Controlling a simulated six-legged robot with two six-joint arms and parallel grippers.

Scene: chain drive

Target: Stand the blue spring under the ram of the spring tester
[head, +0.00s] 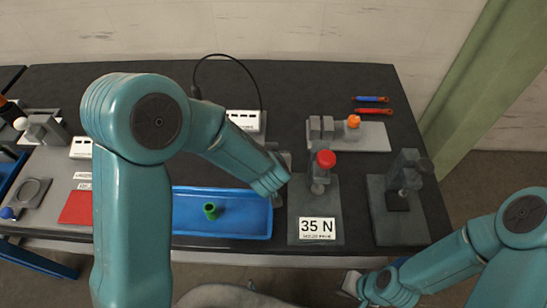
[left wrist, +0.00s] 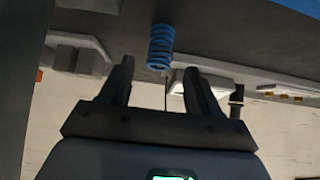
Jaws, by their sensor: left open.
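The blue spring (left wrist: 160,47) shows in the left wrist view, just beyond my left gripper's fingertips and between their lines. It is not held. I cannot make it out in the head view, where my arm covers that area. My left gripper (left wrist: 160,78) is open and empty; in the head view it (head: 281,178) is mostly hidden by my arm, near the tray's right end. The spring tester (head: 335,225), with a red knob and a "35 N" display, stands right of it. My right gripper (head: 350,284) is low at the front edge, its fingers unclear.
A blue tray (head: 190,235) holds a green cylindrical piece (head: 210,211). A second grey press-like device (head: 380,215) stands right of the tester. A grey fixture with an orange knob (head: 375,138) and two screwdriver-like tools (head: 374,111) lie behind. A cabled white box (head: 248,122) stands at the back.

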